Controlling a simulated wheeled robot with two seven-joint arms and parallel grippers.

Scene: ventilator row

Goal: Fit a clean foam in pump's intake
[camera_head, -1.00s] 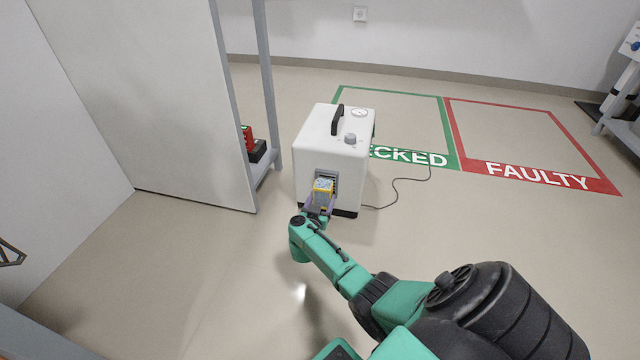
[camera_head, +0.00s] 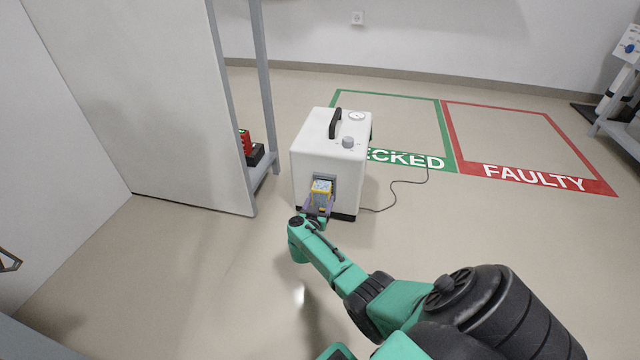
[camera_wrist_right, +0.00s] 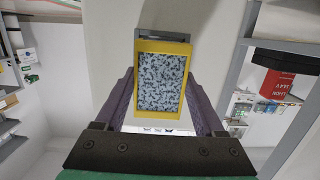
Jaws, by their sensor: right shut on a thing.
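The pump (camera_head: 328,160) is a white box with a black handle, a gauge and a grey knob on top, standing on the floor in the head view. Its intake (camera_head: 324,181) is a dark grey-framed opening low on the near face. My right gripper (camera_head: 318,206) is shut on a foam (camera_head: 320,190), a grey speckled pad in a yellow frame. In the right wrist view the foam (camera_wrist_right: 161,82) sits between the two purple fingers, its far end at the grey intake frame (camera_wrist_right: 163,34). I cannot tell how deep it reaches inside.
A grey shelf (camera_head: 262,165) with red and black items stands left of the pump, beside a white panel (camera_head: 150,110). A cable (camera_head: 394,190) lies on the floor at the right.

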